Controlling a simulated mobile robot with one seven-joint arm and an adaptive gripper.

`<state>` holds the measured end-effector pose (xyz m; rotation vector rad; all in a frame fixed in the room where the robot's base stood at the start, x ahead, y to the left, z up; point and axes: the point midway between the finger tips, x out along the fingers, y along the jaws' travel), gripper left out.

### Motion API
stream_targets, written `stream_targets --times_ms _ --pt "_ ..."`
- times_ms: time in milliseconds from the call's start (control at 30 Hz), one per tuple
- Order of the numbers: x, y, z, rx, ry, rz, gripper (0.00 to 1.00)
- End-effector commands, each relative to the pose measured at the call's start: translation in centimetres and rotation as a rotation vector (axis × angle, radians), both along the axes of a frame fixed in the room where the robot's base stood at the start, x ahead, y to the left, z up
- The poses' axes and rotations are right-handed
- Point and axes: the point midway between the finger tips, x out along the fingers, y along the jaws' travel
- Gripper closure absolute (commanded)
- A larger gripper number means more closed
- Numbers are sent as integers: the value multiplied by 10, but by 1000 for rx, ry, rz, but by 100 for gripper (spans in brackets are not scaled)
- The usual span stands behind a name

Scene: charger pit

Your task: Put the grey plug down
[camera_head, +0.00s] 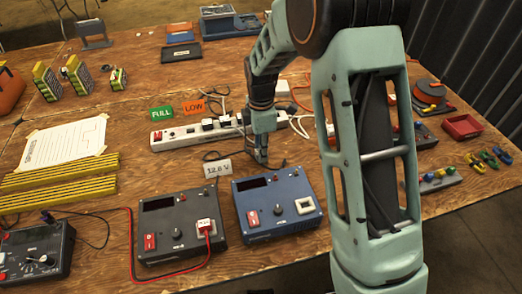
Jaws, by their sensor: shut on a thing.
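My gripper (262,150) points down over the wooden table, between the power strip (164,138) and the blue charger (248,193). It is shut on the grey plug, which is small and mostly hidden at the fingertips. I cannot tell whether the plug touches the table. A dark cable lies on the table by the fingertips. The blue charger has a white-framed square socket at its right front. The black charger (160,217) stands to its left, with a white plug (205,226) on a red lead at its right front.
A "12.8 V" card (217,171) stands left of my gripper. FULL (161,113) and LOW (194,107) cards stand behind the power strip, which carries several plugs and cables. A multimeter (36,257) is at the front left. A red tray (462,127) is at right. My arm hides part of the right side.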

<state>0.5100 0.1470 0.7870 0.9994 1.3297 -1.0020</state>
Motion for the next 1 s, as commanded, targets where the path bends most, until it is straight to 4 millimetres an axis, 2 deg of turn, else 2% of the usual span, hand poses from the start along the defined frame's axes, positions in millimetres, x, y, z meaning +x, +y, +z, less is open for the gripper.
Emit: stream_targets --times_ms 367,400,567,867,1000 --pt "0 0 -6 1 -2 0 100" --pt "0 0 -7 0 -1 0 76" --pt "0 0 -6 0 -1 0 60" --pt "0 0 -3 0 -2 0 60" --pt "1 0 11 1 -4 0 60"
